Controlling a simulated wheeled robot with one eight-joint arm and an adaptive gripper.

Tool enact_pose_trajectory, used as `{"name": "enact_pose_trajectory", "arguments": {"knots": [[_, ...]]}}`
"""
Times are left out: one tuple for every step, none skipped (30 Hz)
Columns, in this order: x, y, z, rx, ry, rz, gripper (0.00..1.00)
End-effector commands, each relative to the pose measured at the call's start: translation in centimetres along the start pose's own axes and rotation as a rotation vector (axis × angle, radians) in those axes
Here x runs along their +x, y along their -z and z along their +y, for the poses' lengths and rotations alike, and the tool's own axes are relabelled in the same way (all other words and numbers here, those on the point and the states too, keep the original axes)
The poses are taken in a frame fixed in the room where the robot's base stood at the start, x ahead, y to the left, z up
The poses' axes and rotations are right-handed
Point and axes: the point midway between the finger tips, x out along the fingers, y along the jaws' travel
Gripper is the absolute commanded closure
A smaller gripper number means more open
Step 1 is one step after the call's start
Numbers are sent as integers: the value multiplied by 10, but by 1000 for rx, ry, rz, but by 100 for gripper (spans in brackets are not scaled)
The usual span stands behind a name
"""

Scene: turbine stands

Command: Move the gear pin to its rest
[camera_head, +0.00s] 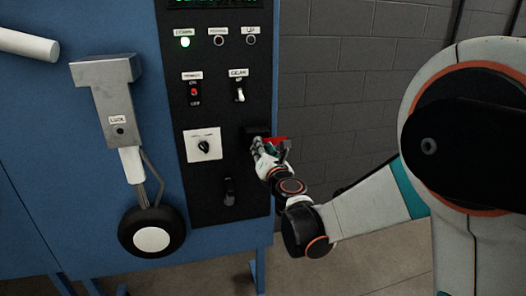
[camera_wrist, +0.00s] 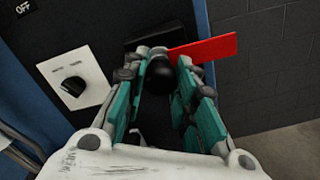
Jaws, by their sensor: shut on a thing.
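My gripper (camera_head: 262,147) is at the right edge of the black control panel, with its fingers closed around a dark round knob (camera_wrist: 160,76). The knob and a red flag (camera_wrist: 203,48) look like the gear pin; the flag sticks out to the right beyond the fingertips and also shows in the head view (camera_head: 276,140). The pin's shaft is hidden. A black block (camera_head: 255,131) on the panel is right behind the fingertips and may be the rest. Whether the pin touches it or sits in it, I cannot tell. The landing gear leg's "LOCK" plate (camera_head: 119,131) shows a dark hole.
The panel has a GEAR switch (camera_head: 239,92), a red switch (camera_head: 194,92), a white plate with a rotary knob (camera_head: 204,146) and a dark lever (camera_head: 229,192). A grey block wall (camera_head: 335,100) stands behind; open floor lies below right.

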Motion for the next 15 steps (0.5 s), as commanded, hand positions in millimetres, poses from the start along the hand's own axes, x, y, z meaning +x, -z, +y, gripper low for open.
{"name": "enact_pose_trajectory", "arguments": {"knots": [[4, -2, 1, 0, 0, 0, 100], [5, -2, 1, 0, 0, 0, 100], [7, -2, 1, 0, 0, 0, 100], [8, -2, 1, 0, 0, 0, 100], [8, -2, 1, 0, 0, 0, 100], [8, -2, 1, 0, 0, 0, 100], [8, -2, 1, 0, 0, 0, 100], [8, -2, 1, 0, 0, 0, 100], [8, -2, 2, 0, 0, 0, 100], [8, -2, 2, 0, 0, 0, 100], [8, -2, 2, 0, 0, 0, 100], [8, -2, 2, 0, 0, 0, 100], [8, -2, 2, 0, 0, 0, 100], [8, -2, 2, 0, -1, 0, 68], [8, -2, 2, 0, -1, 0, 59]]}}
